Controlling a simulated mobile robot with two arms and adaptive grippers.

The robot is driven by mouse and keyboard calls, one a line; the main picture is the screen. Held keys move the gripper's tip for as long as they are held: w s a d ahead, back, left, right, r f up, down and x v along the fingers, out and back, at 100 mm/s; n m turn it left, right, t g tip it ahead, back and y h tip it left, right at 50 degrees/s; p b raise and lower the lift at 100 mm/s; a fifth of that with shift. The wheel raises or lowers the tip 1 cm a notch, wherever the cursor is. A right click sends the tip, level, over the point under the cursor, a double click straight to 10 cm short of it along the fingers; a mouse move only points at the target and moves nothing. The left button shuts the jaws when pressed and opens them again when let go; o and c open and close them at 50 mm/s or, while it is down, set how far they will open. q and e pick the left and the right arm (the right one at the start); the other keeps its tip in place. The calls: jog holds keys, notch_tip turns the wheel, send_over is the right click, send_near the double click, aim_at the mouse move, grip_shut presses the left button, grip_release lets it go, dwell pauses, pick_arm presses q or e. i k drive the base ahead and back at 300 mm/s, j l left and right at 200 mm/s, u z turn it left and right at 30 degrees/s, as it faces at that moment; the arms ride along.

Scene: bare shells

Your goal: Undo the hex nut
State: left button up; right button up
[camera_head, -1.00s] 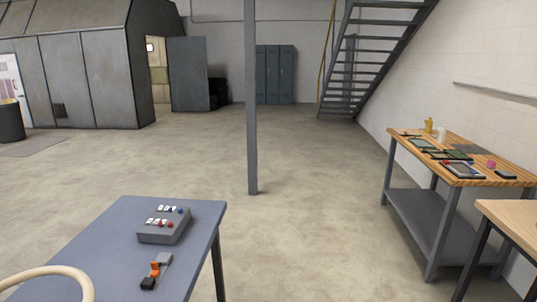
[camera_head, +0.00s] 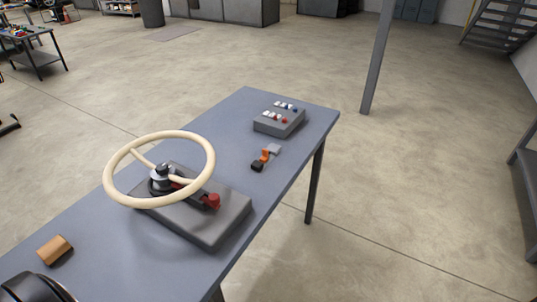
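A cream steering wheel (camera_head: 207,150) stands tilted on a grey base block (camera_head: 215,222) on the blue-grey table (camera_head: 217,120). At the wheel's centre is a dark hub with a small grey metal piece (camera_head: 162,171) on top. This piece may be the hex nut, but it is too small for me to make out its sides. A red knob (camera_head: 212,201) sits on the base just right of the hub, partly below the rim. Neither of my grippers is in view.
A grey box with small switches (camera_head: 279,122) and an orange and black item (camera_head: 265,157) lie toward the table's far end. A brown block (camera_head: 54,250) lies at the lower left. A dark rounded shape, unclear, fills the corner. A grey post (camera_head: 378,60) stands beyond.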

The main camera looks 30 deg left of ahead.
aim_at(162, 169)
jog(key=u, duration=1.6)
jog(key=k+z, duration=0.1)
jog(key=z, duration=0.15)
